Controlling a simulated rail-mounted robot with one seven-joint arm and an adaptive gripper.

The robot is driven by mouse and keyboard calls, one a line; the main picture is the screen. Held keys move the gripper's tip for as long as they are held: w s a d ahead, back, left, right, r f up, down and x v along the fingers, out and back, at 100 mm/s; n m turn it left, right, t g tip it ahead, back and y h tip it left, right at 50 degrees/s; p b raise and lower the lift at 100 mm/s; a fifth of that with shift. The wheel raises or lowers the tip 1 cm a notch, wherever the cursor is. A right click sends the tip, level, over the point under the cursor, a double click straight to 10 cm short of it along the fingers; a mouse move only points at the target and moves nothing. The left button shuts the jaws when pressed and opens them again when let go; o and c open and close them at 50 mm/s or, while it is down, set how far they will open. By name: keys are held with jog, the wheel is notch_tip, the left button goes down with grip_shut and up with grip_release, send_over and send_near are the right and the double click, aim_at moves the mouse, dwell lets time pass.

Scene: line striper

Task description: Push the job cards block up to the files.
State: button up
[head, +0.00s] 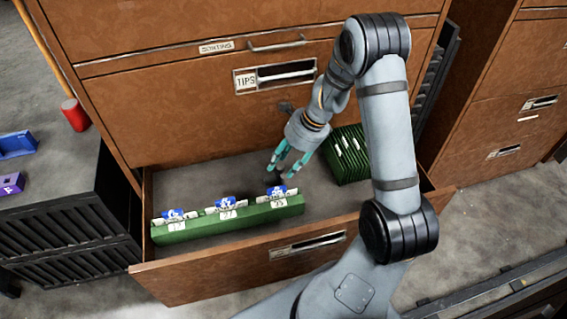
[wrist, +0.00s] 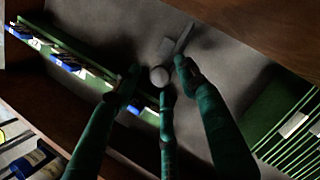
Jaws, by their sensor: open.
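The job cards block (head: 235,219) is a long green block with white cards and blue tabs on top. It lies along the front left of the open drawer. In the wrist view its green strip (wrist: 75,55) runs across the upper left. The files (head: 345,155) are a row of green folders with white labels at the drawer's right; they also show at the right edge of the wrist view (wrist: 285,140). My gripper (head: 285,162) has teal fingers, spread and empty, pointing down over the drawer between block and files. Its fingers also show in the wrist view (wrist: 158,88).
The open drawer's front panel (head: 230,267) borders the block's near side. The brown cabinet (head: 170,115) rises behind. Bare grey drawer floor (head: 190,180) lies behind the block. In the wrist view, a small pale round object (wrist: 159,76) shows between the fingertips; I cannot tell what it is.

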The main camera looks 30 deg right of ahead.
jog(key=shift+c, duration=0.3)
grip_shut()
dwell(0.6)
